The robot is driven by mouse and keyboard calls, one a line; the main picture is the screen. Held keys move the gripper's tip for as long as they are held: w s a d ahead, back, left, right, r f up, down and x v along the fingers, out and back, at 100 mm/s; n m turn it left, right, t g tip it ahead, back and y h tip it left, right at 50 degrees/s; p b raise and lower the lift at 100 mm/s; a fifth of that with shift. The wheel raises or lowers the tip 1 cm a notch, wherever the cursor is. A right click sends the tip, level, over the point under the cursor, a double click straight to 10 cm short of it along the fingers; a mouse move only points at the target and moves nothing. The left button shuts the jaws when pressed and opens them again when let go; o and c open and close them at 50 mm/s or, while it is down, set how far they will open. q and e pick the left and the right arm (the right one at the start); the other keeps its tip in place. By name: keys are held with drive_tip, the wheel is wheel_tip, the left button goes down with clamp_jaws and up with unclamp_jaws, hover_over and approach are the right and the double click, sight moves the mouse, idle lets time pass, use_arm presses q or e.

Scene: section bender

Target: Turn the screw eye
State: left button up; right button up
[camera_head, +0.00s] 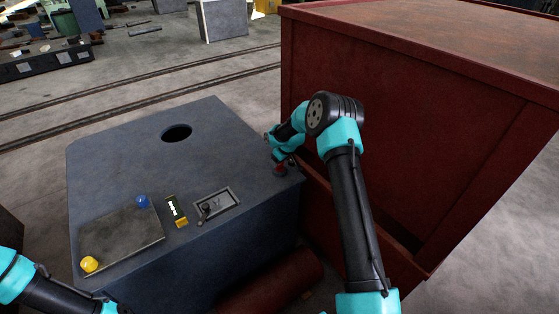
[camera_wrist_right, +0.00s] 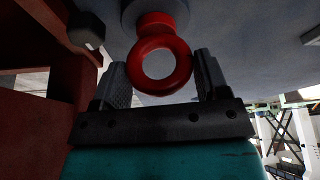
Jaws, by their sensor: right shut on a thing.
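The red screw eye (camera_wrist_right: 178,70) hangs in front of my right gripper (camera_wrist_right: 160,68) in the right wrist view, its ring facing the camera. Its stem runs up to a round grey base on the grey block's surface. The ring sits between the two fingers, and my right gripper is shut on it. In the head view the screw eye (camera_head: 280,170) is a small red spot at the right edge of the grey block's top (camera_head: 120,165), partly covered by my right gripper (camera_head: 284,160). My left arm enters at the bottom left; its gripper is out of frame.
A large red cabinet (camera_head: 400,60) stands close on the right of the block. The block's top holds a dark hole (camera_head: 177,133), a recessed lever plate (camera_head: 216,203), a yellow knob (camera_head: 89,264) and a blue knob (camera_head: 142,201). A red cylinder (camera_head: 270,285) lies below.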

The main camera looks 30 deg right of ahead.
drive_tip(key=shift+m+h, duration=0.9)
drive_tip(key=shift+m, duration=1.4)
drive_tip(key=shift+m+g+h, duration=0.3)
drive_tip(key=shift+m+h, duration=0.5)
drive_tip(key=shift+m, duration=1.4)
drive_tip(key=m+g+h, duration=0.1)
drive_tip(key=m, duration=0.3)
drive_tip(key=shift+a, duration=0.1)
drive_tip(key=m+g+h, duration=0.1)
drive_tip(key=m, duration=0.3)
drive_tip(key=shift+m, duration=0.3)
drive_tip(key=shift+s+g, duration=0.1)
drive_tip(key=shift+g, duration=0.2)
drive_tip(key=o, duration=0.9)
drive_tip(key=shift+o, duration=0.2)
